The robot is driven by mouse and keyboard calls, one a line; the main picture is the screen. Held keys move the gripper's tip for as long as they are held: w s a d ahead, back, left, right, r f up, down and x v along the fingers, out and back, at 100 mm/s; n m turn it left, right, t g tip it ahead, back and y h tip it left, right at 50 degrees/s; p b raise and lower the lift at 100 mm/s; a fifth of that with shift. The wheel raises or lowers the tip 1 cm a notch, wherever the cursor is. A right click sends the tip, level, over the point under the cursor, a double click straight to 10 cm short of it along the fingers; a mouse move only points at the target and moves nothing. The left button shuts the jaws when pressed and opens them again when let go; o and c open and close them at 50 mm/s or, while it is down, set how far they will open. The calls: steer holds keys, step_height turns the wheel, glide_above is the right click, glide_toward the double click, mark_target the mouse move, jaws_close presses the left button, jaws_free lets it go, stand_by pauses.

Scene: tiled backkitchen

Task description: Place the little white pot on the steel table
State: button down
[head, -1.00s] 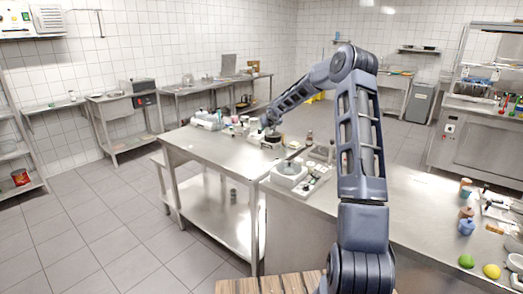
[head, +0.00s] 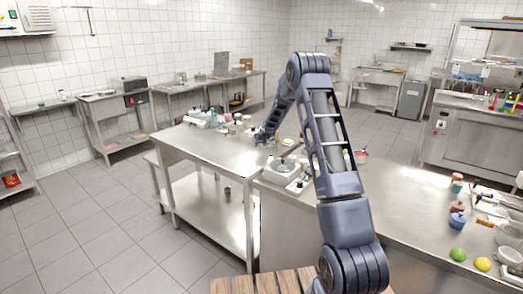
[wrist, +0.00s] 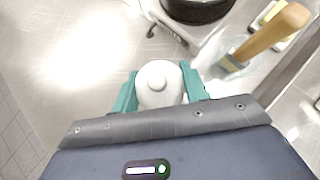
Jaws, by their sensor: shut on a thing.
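The little white pot (wrist: 158,88) is round with a small knob on top. In the wrist view it sits between the teal fingers of my gripper (wrist: 160,92), which is shut on it. The steel table (head: 200,148) stands left of centre in the head view, and its bare shiny top (wrist: 75,50) fills the left of the wrist view. In the head view my gripper (head: 263,137) is at the table's right part, and the pot is too small to make out there. I cannot tell whether the pot touches the tabletop.
In the wrist view a dark round pan (wrist: 197,10) and a wooden-handled tool (wrist: 265,38) lie beyond the pot. Several small items line the table's far edge. A counter (head: 400,205) with a white appliance (head: 281,172) adjoins at right. The table's left and front are clear.

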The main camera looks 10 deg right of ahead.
mark_target(262, 148)
steer(key=shift+f, duration=1.8)
steer(key=c, duration=0.7)
jaws_free()
steer(key=shift+f, duration=0.1)
